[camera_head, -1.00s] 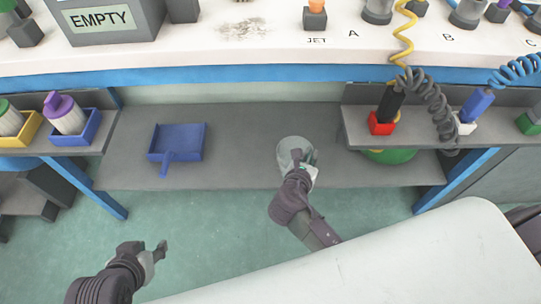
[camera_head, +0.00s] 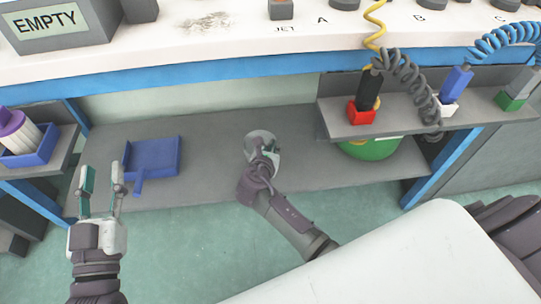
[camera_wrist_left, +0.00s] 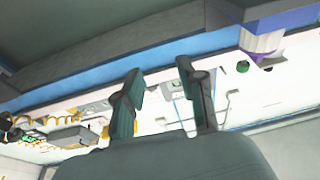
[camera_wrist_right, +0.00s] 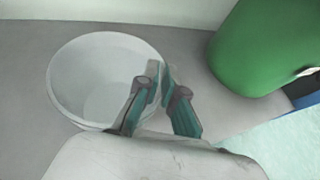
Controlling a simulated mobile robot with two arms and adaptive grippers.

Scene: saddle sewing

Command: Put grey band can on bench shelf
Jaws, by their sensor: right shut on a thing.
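The can (camera_head: 258,137) is pale grey, open-topped and upright over the grey bench shelf (camera_head: 215,180), right of its middle. My right gripper (camera_head: 265,152) is shut on the can's near rim. In the right wrist view the can (camera_wrist_right: 85,85) looks empty inside, and the fingertips (camera_wrist_right: 160,75) pinch its right wall. It seems to stand on the shelf, but its base is hidden, and I cannot see a band. My left gripper (camera_head: 102,175) is open and empty in front of the shelf's left end. Its spread fingers show in the left wrist view (camera_wrist_left: 160,75).
A blue dustpan (camera_head: 153,156) lies left on the shelf. A green rounded object (camera_head: 370,148) stands to the right, under a small upper shelf (camera_head: 395,122) with coiled-cord tools. A blue bin (camera_head: 40,148) is at far left. Shelf room is free between dustpan and can.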

